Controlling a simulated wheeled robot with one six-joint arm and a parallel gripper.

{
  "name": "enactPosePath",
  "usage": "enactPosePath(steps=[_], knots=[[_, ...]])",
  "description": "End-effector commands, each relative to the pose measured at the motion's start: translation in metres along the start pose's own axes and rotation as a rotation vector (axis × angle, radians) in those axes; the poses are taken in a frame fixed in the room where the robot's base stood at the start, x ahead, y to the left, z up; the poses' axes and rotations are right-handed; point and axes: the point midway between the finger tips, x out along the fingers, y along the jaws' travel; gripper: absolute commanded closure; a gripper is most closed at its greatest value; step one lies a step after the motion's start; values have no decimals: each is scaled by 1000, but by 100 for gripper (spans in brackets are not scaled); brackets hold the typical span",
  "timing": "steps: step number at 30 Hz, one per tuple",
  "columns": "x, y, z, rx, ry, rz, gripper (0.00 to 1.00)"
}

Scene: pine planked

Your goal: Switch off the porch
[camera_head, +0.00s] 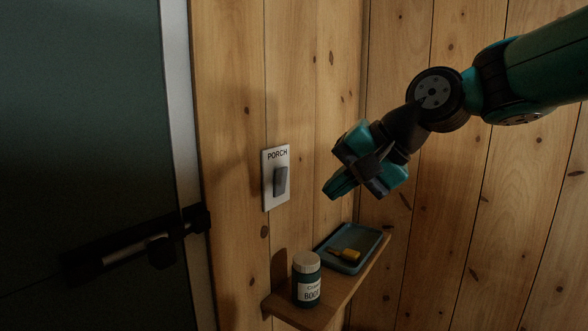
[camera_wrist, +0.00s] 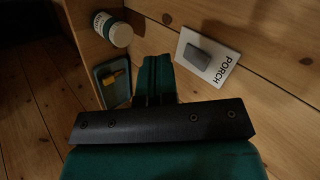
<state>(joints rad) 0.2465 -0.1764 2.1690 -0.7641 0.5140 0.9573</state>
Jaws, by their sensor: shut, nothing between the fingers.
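The porch switch is a grey rocker (camera_head: 280,181) on a white plate (camera_head: 269,199) labelled PORCH, fixed to the pine wall. In the wrist view the rocker (camera_wrist: 198,57) and the plate (camera_wrist: 182,47) show at the upper right. I cannot tell surely which way the rocker is tipped. My gripper (camera_head: 334,193) is to the right of the switch, apart from it, above the shelf. Its teal fingers (camera_wrist: 156,70) are shut with nothing between them.
A small shelf (camera_head: 318,314) below holds a jar (camera_head: 306,279) with a pale lid and a blue tray (camera_head: 378,238) with a yellow-handled tool (camera_head: 346,254) in it. A dark door (camera_head: 80,130) with a black latch (camera_head: 140,243) is at the left. The wall around the switch is clear.

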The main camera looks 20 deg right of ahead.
Motion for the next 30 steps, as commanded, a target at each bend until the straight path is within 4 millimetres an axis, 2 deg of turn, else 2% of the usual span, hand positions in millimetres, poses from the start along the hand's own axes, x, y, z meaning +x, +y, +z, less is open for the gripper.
enactPosePath(steps=[1,3,6,17,23,30], knots=[[-12,-4,-23,94,48,-32,100],[-24,-9,-43,197,87,-71,100],[-34,-12,-58,278,116,-104,100],[-34,-13,-60,297,119,-111,100],[-16,-15,-61,297,114,-110,100],[33,-21,-67,297,111,-107,100]])
